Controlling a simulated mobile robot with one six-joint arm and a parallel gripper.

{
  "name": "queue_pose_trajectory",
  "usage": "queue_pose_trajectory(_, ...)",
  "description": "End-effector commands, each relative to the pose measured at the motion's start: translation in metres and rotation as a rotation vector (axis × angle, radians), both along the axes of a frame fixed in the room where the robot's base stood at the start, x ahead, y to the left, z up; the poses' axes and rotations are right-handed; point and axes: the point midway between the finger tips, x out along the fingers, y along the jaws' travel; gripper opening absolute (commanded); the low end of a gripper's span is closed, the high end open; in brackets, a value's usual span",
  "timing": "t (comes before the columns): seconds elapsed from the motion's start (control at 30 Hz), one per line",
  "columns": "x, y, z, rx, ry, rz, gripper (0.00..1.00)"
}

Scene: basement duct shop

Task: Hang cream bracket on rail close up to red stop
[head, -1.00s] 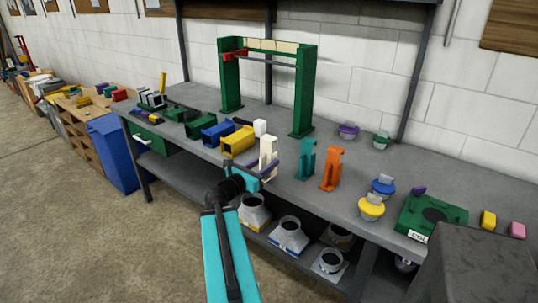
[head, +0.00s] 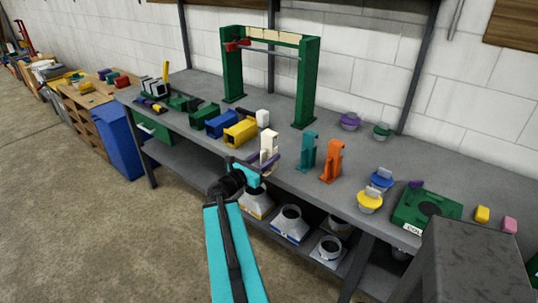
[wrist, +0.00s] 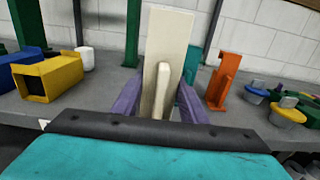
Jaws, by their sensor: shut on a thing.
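The cream bracket (head: 268,146) stands upright at the bench's front edge. My gripper (head: 262,168) is shut on it, with purple fingers on either side; in the wrist view the cream bracket (wrist: 166,55) fills the middle between the fingers (wrist: 160,103). I cannot tell whether its foot touches the bench. The rail (head: 275,52) is a thin grey bar across the green frame (head: 306,85) at the back of the bench. The red stop (head: 236,45) sits at the rail's left end. No bracket hangs on the rail.
A teal bracket (head: 308,150) and an orange bracket (head: 332,160) stand just right of the cream one. A yellow duct piece (head: 240,133) and a blue one (head: 220,123) lie to its left. Bare bench top lies between the cream bracket and the green frame.

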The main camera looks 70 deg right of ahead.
Motion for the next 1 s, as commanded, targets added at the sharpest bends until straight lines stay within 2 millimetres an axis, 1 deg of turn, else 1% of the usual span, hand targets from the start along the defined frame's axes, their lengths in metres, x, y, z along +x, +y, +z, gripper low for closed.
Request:
queue_pose_trajectory(0.47, 0.000, 0.000, 0.002, -0.001, 0.000, 0.000, 0.11)
queue_pose_trajectory(1.0, 0.000, 0.000, 0.037, -0.001, 0.000, 0.000, 0.11)
